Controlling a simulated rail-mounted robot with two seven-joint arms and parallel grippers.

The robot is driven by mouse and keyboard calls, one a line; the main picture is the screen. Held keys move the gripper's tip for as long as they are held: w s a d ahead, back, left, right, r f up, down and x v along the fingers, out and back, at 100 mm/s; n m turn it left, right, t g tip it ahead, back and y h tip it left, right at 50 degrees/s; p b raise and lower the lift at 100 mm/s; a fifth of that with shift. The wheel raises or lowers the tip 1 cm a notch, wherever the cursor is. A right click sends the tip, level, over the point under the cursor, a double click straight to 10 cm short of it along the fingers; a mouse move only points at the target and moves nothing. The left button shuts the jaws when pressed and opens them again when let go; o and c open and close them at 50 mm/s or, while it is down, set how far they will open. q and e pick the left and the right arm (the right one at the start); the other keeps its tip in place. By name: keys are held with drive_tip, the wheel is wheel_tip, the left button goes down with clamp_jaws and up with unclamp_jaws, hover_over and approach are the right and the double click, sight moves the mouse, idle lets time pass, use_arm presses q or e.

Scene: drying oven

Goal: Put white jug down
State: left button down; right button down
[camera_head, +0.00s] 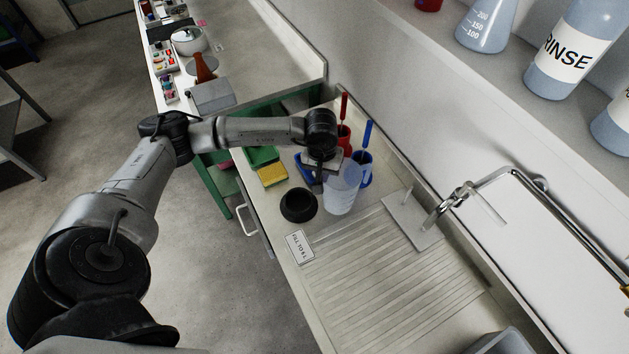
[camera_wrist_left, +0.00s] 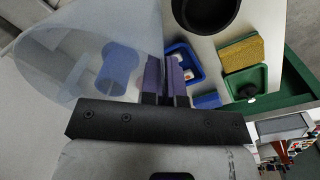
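The white jug (camera_head: 341,190), pale and translucent, stands upright over the counter beside the drainboard in the head view. I cannot tell whether its base touches the counter. My left gripper (camera_head: 319,177) is at the jug's upper left side. In the left wrist view the jug (camera_wrist_left: 70,50) fills the upper left, and its edge runs to the nearly closed fingers (camera_wrist_left: 164,80), which appear shut on its side or handle. The exact grip is partly hidden. My right gripper is not in view.
A black round pot (camera_head: 298,206) stands just left of the jug. Behind it are a yellow sponge (camera_head: 272,175), a blue mug (camera_head: 365,176) and a red mug (camera_head: 344,138) with brushes. The ribbed drainboard (camera_head: 385,275) in front is clear. A tap (camera_head: 452,200) stands to the right.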

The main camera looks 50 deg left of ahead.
use_arm(q)
wheel_tip(320, 180, down, 6)
drive_tip(key=s+a, duration=0.1)
drive_tip(key=a, duration=0.1)
drive_tip(key=shift+s+r, duration=0.2)
drive_tip(key=shift+s, duration=0.05)
drive_tip(key=shift+a+f, duration=0.1)
drive_tip(key=shift+a, duration=0.05)
drive_tip(key=shift+f, duration=0.15)
drive_tip(key=c, duration=1.4)
unclamp_jaws()
drive_tip(key=shift+o, duration=0.2)
